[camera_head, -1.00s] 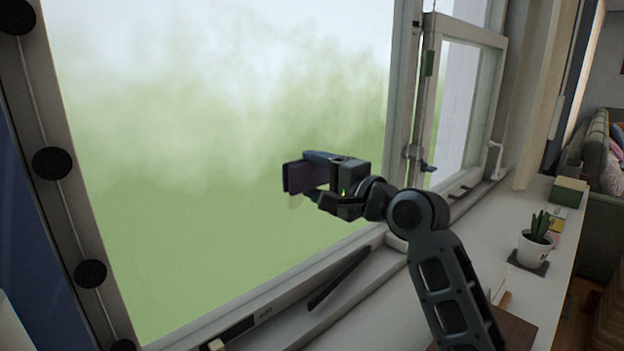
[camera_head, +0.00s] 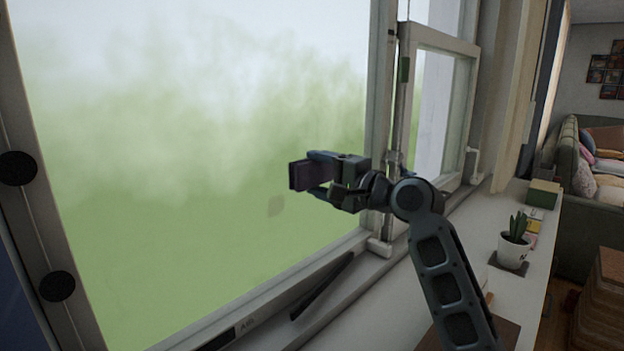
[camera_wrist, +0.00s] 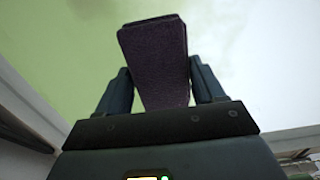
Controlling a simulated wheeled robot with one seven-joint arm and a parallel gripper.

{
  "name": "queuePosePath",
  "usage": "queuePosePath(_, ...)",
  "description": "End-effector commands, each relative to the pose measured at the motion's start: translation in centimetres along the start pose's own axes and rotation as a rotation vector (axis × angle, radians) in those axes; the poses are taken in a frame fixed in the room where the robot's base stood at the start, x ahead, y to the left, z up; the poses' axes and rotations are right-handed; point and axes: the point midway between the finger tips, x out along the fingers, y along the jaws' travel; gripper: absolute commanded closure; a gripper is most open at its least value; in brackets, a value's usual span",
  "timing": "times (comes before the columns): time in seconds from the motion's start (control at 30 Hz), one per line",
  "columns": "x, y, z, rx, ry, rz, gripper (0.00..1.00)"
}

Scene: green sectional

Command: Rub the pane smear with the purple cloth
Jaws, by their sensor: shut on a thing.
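My gripper (camera_head: 322,176) is shut on the purple cloth (camera_head: 300,176), a dark folded pad that sticks out past the fingertips toward the window pane (camera_head: 170,190). The cloth also shows between the two fingers in the wrist view (camera_wrist: 155,62). I cannot tell whether the cloth touches the glass. The smear is not clearly seen in the wrist view.
The window frame (camera_head: 378,110) and an opened sash (camera_head: 440,110) stand right of my gripper. A dark bar (camera_head: 322,286) lies on the sill below. A potted plant (camera_head: 514,245) and a green box (camera_head: 543,193) stand on the white ledge at right.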

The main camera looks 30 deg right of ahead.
Motion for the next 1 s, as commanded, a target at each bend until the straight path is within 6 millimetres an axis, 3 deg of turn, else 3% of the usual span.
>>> queuePosePath(0.27,0.0,0.0,-1.0,-0.001,0.0,-0.001,0.56)
queuePosePath(0.7,-0.1,0.0,-4.2,0.0,0.0,-0.001,0.56)
queuePosePath(1.0,-0.1,-0.1,-4.3,0.0,-0.001,-0.001,0.56)
